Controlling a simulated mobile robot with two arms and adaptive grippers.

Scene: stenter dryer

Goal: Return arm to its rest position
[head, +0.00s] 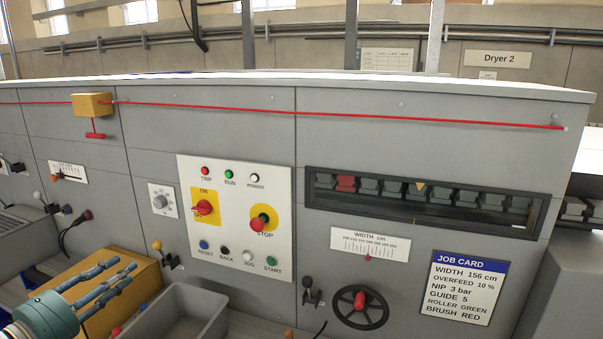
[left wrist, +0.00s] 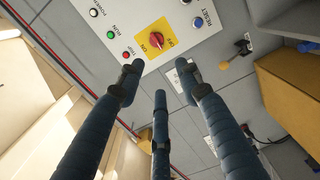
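My left gripper (head: 115,282) is at the lower left of the head view, in front of the grey machine front. Its blue-grey fingers are spread apart with nothing between them. In the left wrist view the three fingers (left wrist: 160,95) point toward the control panel (left wrist: 145,25), apart from it. The panel (head: 238,235) carries a red rotary switch on a yellow plate (head: 203,208), which also shows in the left wrist view (left wrist: 157,41). My right gripper is in neither view.
A grey bin (head: 185,308) and a yellow box (head: 105,290) stand below the panel. A red pull cord (head: 350,114) runs along the machine's top. A black handwheel (head: 361,307) and a job card (head: 462,288) are at the right. A small yellow-knobbed lever (head: 158,247) juts out near the gripper.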

